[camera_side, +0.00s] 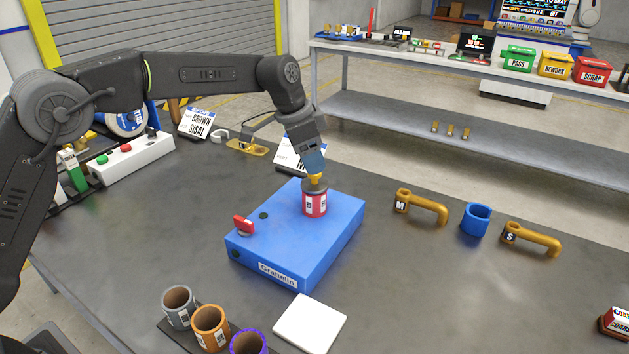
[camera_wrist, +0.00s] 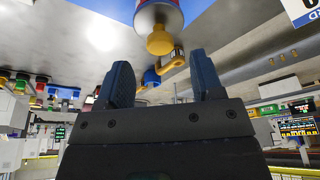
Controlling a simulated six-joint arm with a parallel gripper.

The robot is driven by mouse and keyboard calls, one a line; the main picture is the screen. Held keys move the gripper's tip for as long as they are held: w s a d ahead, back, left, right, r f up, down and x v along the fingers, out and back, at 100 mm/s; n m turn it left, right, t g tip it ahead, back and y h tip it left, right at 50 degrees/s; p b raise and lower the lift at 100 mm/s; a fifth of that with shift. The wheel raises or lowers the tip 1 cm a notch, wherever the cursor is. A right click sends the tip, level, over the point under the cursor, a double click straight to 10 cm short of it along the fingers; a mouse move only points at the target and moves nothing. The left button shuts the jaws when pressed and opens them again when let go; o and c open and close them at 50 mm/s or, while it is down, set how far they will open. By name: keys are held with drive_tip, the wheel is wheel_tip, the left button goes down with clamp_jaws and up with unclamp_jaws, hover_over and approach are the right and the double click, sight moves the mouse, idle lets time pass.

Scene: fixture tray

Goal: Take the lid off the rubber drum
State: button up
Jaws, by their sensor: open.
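A red drum (camera_side: 315,205) with a white label stands upright on the blue fixture box (camera_side: 285,265), which is marked "Grattelin". A grey lid (camera_side: 309,186) with a yellow knob (camera_side: 317,180) sits on the drum. My gripper (camera_side: 315,167) points down just above the lid, its blue fingers at the knob. In the wrist view my gripper (camera_wrist: 163,68) is open, its two fingers apart. The yellow knob (camera_wrist: 160,41) lies in line with the gap, slightly beyond the fingertips, with the drum (camera_wrist: 158,8) behind it. No contact is visible.
A red lever (camera_side: 243,225) stands on the box's left side. Grey (camera_side: 178,308), orange (camera_side: 211,328) and purple (camera_side: 249,343) open cylinders stand in front, beside a white square plate (camera_side: 310,323). Yellow handled pieces and a blue ring (camera_side: 475,219) lie right.

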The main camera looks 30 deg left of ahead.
sight(314, 178)
drive_tip(key=x, duration=0.4)
drive_tip(key=shift+a+f, duration=0.1)
drive_tip(key=shift+f, duration=0.3)
drive_tip(key=shift+s, duration=0.1)
drive_tip(key=c, duration=1)
